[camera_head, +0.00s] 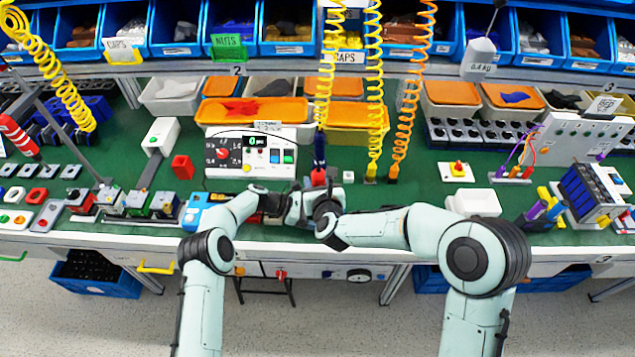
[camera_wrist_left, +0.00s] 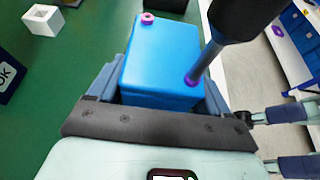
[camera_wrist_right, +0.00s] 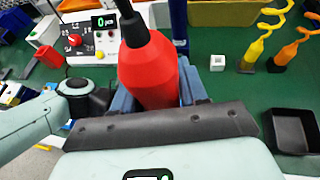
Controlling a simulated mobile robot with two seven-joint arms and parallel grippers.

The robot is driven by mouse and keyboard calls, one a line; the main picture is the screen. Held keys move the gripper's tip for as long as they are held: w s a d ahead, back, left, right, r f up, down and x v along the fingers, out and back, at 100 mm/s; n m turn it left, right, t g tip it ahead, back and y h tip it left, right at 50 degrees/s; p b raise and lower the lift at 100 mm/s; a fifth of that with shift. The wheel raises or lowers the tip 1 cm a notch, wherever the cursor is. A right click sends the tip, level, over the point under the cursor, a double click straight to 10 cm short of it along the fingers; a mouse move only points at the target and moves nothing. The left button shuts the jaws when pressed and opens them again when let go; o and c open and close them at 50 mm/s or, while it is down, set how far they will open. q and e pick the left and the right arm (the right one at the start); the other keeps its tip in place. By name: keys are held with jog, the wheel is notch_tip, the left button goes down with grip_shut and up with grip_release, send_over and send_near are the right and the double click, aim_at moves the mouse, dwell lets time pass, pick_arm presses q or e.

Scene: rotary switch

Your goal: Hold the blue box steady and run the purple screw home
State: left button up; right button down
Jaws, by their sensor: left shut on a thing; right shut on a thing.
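The blue box (camera_wrist_left: 160,55) fills the middle of the left wrist view, with my left gripper (camera_wrist_left: 158,92) shut around its two sides. The purple screw (camera_wrist_left: 194,80) shows at the box's right near corner. The dark tip of a driver stands over it and appears to touch it; how deep the screw sits cannot be told. A second purple ring-shaped piece (camera_wrist_left: 148,18) is at the box's far left corner. My right gripper (camera_wrist_right: 155,92) is shut on the red driver body (camera_wrist_right: 147,70). In the head view both grippers meet mid-bench and mostly hide the box.
A white cube with a hole (camera_wrist_right: 217,63) and a black tray (camera_wrist_right: 290,130) lie on the green bench. A white control panel (camera_head: 250,153) stands behind the grippers. Yellow and orange coiled hoses (camera_head: 405,120) hang nearby. Blue bins line the back.

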aim_at(317, 172)
dwell(0.7)
jog(key=shift+r, duration=2.3)
pick_arm(q)
jog(key=o, duration=1.4)
